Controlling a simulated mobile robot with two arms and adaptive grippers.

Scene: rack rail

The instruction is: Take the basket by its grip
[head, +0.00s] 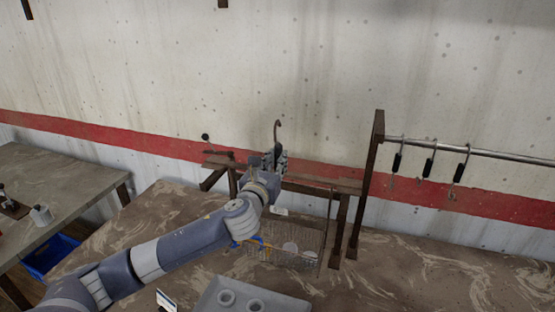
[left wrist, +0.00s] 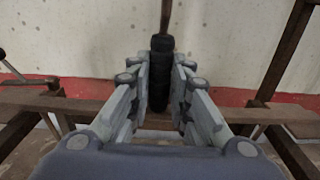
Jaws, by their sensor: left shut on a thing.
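My left gripper (head: 275,158) is shut on a black ribbed grip (left wrist: 159,72), which stands upright between its fingers in the left wrist view. A brown hook (head: 277,130) rises above the gripper in the head view. Below and right of my left wrist is a see-through wire basket (head: 300,262) with pale round things in it. My arm hides part of the basket, and I cannot tell how it joins the grip or whether it touches the table. My right gripper is not in view.
A brown wooden frame (head: 354,205) stands on the marbled table (head: 420,270). From its post a metal rail (head: 500,155) runs right, carrying several hooks with black grips (head: 429,167). A grey tray (head: 240,302) with round cups is at the front. The table's right side is clear.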

